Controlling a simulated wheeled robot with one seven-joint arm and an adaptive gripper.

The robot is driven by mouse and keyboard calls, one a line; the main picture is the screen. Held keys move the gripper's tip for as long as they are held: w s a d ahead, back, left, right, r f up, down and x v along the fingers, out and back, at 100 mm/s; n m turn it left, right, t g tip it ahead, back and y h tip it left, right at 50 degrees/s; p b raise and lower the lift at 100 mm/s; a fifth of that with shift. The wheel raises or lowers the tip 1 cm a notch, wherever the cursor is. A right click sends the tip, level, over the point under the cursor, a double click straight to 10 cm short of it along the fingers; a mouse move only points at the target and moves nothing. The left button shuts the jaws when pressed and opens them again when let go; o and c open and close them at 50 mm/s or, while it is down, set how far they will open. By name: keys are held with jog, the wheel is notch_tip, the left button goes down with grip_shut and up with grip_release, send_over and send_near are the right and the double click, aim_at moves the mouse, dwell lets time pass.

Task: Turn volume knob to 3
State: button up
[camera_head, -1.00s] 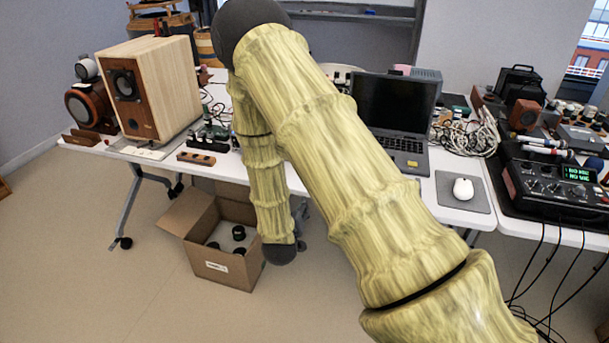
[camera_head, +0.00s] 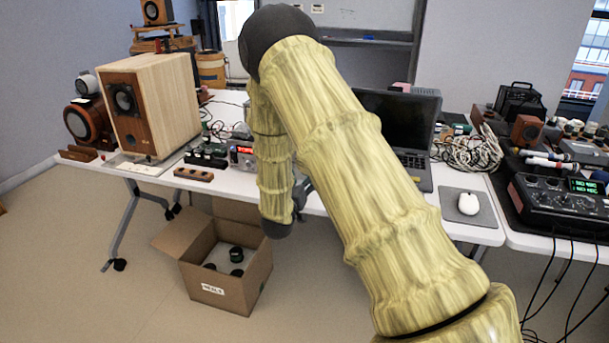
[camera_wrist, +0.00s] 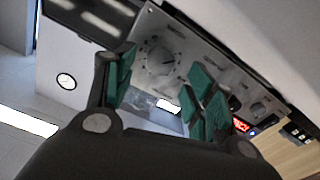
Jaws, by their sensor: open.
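A silver device panel (camera_wrist: 220,65) shows tilted in the wrist view. It carries a large round knob (camera_wrist: 161,56) ringed by scale marks, a smaller knob (camera_wrist: 258,108) and a red display (camera_wrist: 240,124). The labels and scale numbers are too small to read. My gripper (camera_wrist: 165,76) is open and empty, with green pads on either side of the large knob's lower part in the picture. I cannot tell whether they touch it. In the head view, the device with the red display (camera_head: 243,152) is partly hidden behind my arm, and my gripper is mostly hidden too.
A wooden speaker (camera_head: 155,98) stands left on the white table. A small brown block (camera_head: 194,174) lies near the front edge. A laptop (camera_head: 405,125), mouse (camera_head: 468,203) and mixer (camera_head: 565,205) are to the right. An open cardboard box (camera_head: 220,290) is on the floor.

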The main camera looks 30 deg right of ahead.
jog(key=shift+x, duration=1.8)
jog(key=c, duration=1)
jog(key=shift+a, duration=0.15)
